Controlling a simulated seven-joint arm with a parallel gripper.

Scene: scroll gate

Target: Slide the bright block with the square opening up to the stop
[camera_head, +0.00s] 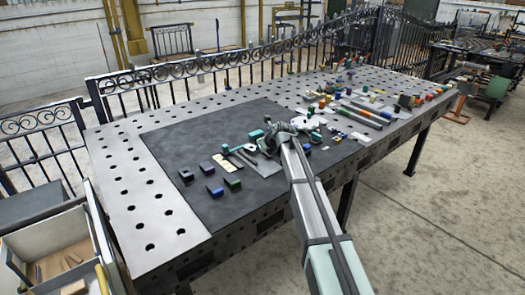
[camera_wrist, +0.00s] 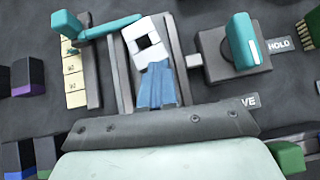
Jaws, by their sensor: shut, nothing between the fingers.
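The bright white block with a dark square opening (camera_wrist: 148,45) lies tilted between two dark rails (camera_wrist: 122,75) in the wrist view. A teal bar (camera_wrist: 112,26) crosses beside its upper left corner; I cannot tell whether they touch. My gripper (camera_wrist: 155,72) appears as a blue shape over the block's near end, with its fingers together and nothing between them. Whether it touches the block is unclear. In the head view, my gripper (camera_head: 275,140) is low over the dark mat, and the arm hides part of the fixture. I cannot clearly tell which part is the stop.
Right of the rails is a grey box (camera_wrist: 212,68) with a teal handle (camera_wrist: 243,40) and a HOLD label (camera_wrist: 279,44). Left is a strip with cream tiles (camera_wrist: 75,85). Small dark blocks (camera_head: 186,175) stand on the mat's left; clutter fills the table's right. The mat's far left is clear.

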